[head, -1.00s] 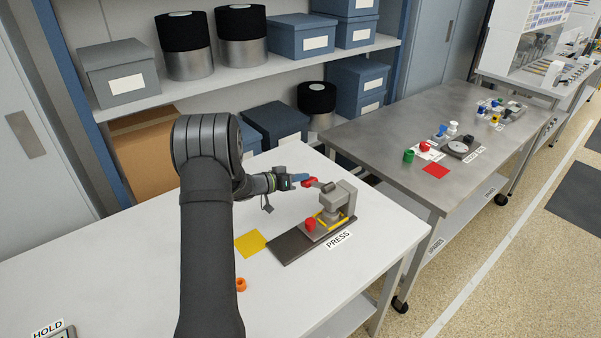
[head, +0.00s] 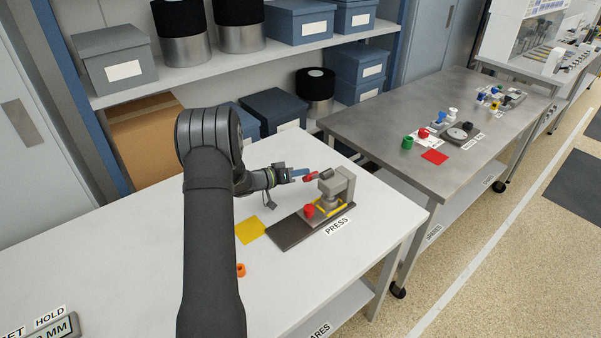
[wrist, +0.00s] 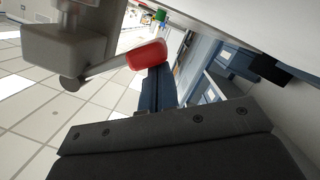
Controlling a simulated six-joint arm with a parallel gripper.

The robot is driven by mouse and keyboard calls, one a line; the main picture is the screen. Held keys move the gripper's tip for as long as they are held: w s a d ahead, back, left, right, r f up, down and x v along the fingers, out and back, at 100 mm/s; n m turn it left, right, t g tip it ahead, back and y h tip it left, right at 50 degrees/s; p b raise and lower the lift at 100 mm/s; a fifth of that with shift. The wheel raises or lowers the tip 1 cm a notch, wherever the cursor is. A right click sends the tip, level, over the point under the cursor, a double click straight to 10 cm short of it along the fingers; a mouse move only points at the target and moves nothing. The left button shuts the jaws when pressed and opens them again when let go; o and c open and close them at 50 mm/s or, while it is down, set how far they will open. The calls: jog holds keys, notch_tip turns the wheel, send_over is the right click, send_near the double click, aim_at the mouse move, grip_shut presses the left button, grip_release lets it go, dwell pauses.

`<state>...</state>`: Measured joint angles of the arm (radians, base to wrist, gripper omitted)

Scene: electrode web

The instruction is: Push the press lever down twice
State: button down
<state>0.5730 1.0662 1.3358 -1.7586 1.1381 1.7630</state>
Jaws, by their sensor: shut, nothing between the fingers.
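The press (head: 345,185) stands on a dark base plate on the white table, with its PRESS label in front. Its lever has a red handle (head: 311,176) that points left toward my gripper and tilts slightly down from the pivot. My gripper (head: 300,173) is shut and empty, its blue fingertips right at the handle's end. In the wrist view the red handle (wrist: 147,55) lies at the tips of the blue fingers (wrist: 157,88); whether they touch I cannot tell. The grey lever rod (wrist: 98,70) runs from the handle to the press head.
A red piece (head: 309,211) sits on the base plate by a yellow frame. A metal table (head: 400,115) with small parts stands behind right. Shelves with boxes are behind.

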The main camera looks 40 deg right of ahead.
jog(key=shift+f, duration=0.1)
jog(key=w+a+r, duration=0.4)
jog(key=a+r, duration=0.1)
jog(key=a, duration=0.4)
jog(key=shift+a, duration=0.35)
jog(key=shift+d, duration=0.15)
dwell(0.5)
jog(key=s+d+r+m+t, duration=0.2)
jog(key=s+d+r+m, duration=0.25)
jog(key=d+r, duration=0.35)
jog(key=a+r+m, duration=0.1)
jog(key=a, duration=0.6)
jog(key=shift+w+a, duration=0.3)
jog(key=shift+w, duration=0.1)
jog(key=shift+d, duration=0.1)
